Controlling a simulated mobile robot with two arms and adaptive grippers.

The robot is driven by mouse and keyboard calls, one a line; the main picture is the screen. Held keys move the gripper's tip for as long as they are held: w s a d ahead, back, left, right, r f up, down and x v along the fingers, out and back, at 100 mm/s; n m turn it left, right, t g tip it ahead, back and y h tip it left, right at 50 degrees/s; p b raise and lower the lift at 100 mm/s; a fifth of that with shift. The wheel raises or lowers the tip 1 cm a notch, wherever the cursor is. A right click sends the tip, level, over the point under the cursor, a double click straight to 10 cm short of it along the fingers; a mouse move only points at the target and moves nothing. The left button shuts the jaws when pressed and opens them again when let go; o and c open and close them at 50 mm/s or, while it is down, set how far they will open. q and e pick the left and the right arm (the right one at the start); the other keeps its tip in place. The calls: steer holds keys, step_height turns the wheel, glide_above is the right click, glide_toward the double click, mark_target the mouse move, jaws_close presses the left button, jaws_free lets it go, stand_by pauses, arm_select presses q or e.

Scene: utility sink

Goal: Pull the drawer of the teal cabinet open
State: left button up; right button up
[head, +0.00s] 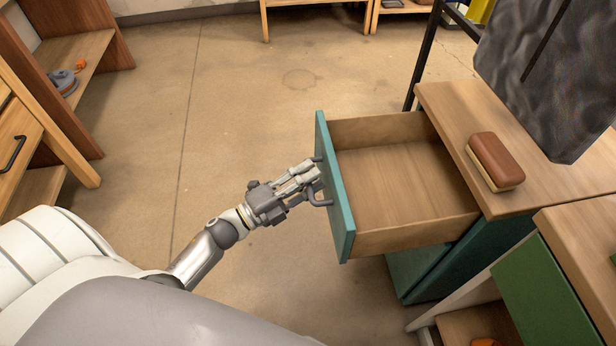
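The teal cabinet (462,262) stands at the right with a wooden top. Its drawer (400,185) is pulled well out to the left, and its bare wooden inside is empty. The drawer's teal front (336,190) carries a dark handle (318,197). My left gripper (312,179) is at the handle, its fingers reaching the drawer front. The fingers and handle overlap in this view, so I cannot tell whether they are closed around it. My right gripper is not in view.
A brown brush (495,161) lies on the cabinet's wooden top. A dark grey slab-like object (550,70) stands over the top's back. A green-fronted unit (545,290) is at the lower right. Wooden shelving (75,60) is at the left. The floor between is clear.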

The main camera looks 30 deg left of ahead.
arm_select(q)
steer(key=v, duration=1.2)
stand_by(0.5)
